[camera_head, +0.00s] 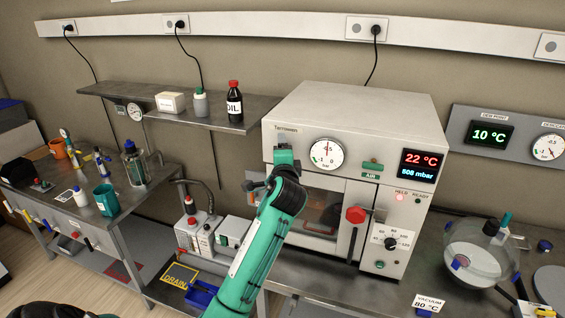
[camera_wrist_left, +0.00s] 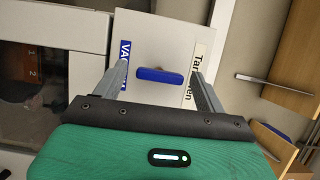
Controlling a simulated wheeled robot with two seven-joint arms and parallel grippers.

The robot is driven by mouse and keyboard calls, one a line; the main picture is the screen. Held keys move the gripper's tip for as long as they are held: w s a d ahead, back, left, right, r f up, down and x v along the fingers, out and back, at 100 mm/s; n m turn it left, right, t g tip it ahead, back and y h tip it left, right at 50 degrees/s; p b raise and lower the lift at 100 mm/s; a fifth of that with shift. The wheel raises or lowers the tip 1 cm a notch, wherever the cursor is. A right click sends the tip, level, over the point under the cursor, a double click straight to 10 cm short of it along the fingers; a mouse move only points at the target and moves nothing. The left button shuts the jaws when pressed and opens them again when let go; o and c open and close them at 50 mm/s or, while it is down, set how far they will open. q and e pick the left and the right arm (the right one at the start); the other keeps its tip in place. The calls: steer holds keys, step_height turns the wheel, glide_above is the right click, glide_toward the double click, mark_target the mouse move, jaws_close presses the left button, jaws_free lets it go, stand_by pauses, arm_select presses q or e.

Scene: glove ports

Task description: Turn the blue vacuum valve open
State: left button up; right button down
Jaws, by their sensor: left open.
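The blue vacuum valve handle (camera_wrist_left: 160,76) shows in the left wrist view as a short rounded bar on the oven's pale front panel. It lies crosswise in that picture, between the fingertips of my left gripper (camera_wrist_left: 160,68). The gripper is open, with one finger on each side of the bar; I cannot tell whether either touches it. In the head view my left gripper (camera_head: 283,152) is at the upper left of the white vacuum oven (camera_head: 360,110) and hides the valve. My right gripper is not in view.
A shelf (camera_head: 225,123) with bottles is at the left. A round glass vessel (camera_head: 480,255) stands at the right. A pump (camera_head: 197,235) sits beside the oven.

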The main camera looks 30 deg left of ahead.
arm_select(q)
steer(key=b+v, duration=0.4)
steer(key=v, duration=0.9)
steer(key=shift+s+d, duration=0.2)
steer(key=shift+f, duration=0.1)
